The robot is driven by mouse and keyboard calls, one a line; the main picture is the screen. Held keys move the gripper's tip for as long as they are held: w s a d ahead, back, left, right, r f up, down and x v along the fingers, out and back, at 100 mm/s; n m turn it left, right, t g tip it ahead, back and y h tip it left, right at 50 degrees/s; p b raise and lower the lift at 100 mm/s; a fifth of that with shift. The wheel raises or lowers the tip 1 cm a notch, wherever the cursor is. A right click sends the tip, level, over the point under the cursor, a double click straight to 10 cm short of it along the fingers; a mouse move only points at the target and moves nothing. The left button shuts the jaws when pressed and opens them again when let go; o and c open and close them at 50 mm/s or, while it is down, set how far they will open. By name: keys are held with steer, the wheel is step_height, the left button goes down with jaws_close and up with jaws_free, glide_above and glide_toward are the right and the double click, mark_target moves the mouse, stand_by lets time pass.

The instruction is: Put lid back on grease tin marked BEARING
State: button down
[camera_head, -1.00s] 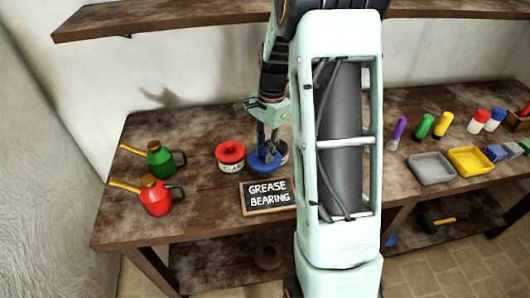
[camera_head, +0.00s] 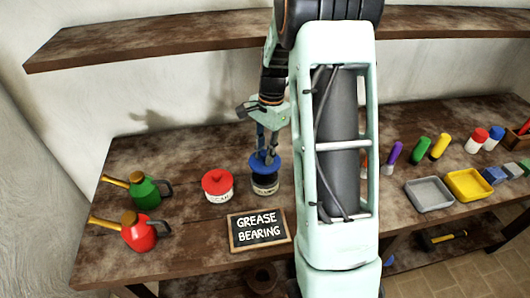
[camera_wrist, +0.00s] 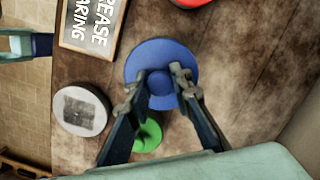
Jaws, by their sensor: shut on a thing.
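My gripper (camera_head: 266,155) is shut on the blue lid (camera_head: 264,168), its fingers on the knob. The lid also shows in the wrist view (camera_wrist: 160,103). In the head view a tin (camera_head: 264,185) with a dark and pale side shows just below the lid, roughly in line with it. Its marking is too small to read, and I cannot tell whether lid and tin touch. In the wrist view the lid hides whatever is straight under it. The sign (camera_head: 258,230) reading GREASE BEARING stands in front.
A tin with a red lid (camera_head: 218,185) stands left of the blue lid. Green (camera_head: 145,192) and red (camera_head: 139,235) oil cans are at the far left. The wrist view shows a pale round object (camera_wrist: 82,108) and a green one (camera_wrist: 148,135) close by. Trays (camera_head: 429,194) stand right.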

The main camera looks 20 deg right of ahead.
steer(key=shift+f+b, duration=1.8)
steer(key=shift+f, duration=1.05)
steer(key=shift+f, duration=0.15)
steer(key=c, duration=1.7)
jaws_free()
steer(key=shift+o, duration=0.5)
steer(key=o, duration=0.4)
steer(key=shift+o, duration=0.2)
